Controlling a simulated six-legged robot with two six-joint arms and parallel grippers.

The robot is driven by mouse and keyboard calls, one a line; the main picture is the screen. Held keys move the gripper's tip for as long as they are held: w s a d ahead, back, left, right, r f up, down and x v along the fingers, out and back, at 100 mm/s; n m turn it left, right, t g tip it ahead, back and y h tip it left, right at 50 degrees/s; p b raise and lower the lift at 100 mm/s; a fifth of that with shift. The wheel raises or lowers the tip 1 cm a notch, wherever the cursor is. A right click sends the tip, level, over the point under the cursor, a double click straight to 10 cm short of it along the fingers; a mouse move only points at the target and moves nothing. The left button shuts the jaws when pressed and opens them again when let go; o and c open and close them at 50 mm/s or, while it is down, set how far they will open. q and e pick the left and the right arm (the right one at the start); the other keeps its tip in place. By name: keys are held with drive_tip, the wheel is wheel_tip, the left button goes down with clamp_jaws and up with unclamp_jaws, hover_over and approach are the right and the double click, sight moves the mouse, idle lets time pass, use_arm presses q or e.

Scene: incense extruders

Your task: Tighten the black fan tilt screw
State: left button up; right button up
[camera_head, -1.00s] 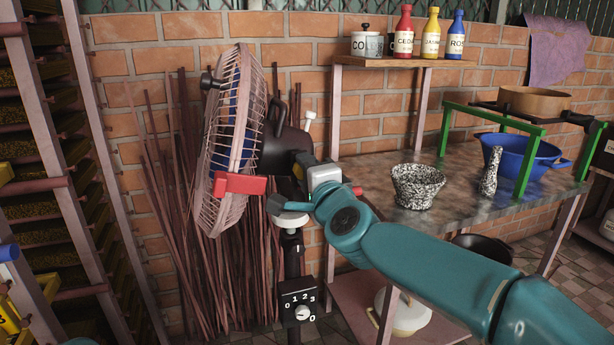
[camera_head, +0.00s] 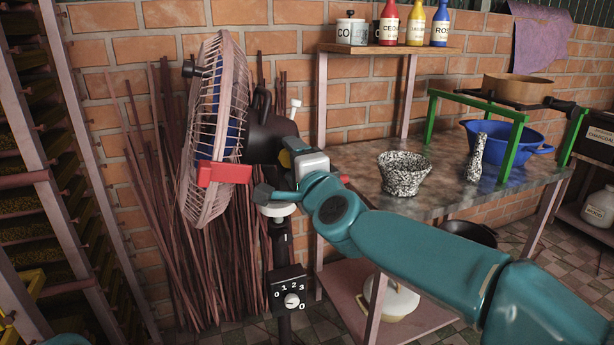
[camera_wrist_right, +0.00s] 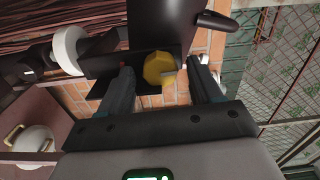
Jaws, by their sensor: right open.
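The fan (camera_head: 212,130) stands on a black post (camera_head: 283,250), its cage facing left and its black motor housing (camera_head: 268,135) behind. My right gripper (camera_head: 300,168) is at the housing's near side; its fingertips are hard to see there. In the right wrist view my right gripper (camera_wrist_right: 161,76) is open, its two dark fingers on either side of a yellow faceted knob (camera_wrist_right: 157,68) on the fan's black bracket (camera_wrist_right: 112,67). I see a gap between the knob and the right finger. I cannot make out a separate black screw.
A red block (camera_head: 224,173) shows before the fan cage. A white knob (camera_head: 295,103) stands on top of the housing. A dial box (camera_head: 289,288) is on the post. To the right is a table (camera_head: 352,165) with a speckled mortar (camera_head: 403,175). Thin sticks lean on the wall behind.

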drive_tip(key=v, duration=1.5)
drive_tip(key=shift+s, duration=0.35)
drive_tip(key=shift+d, duration=0.1)
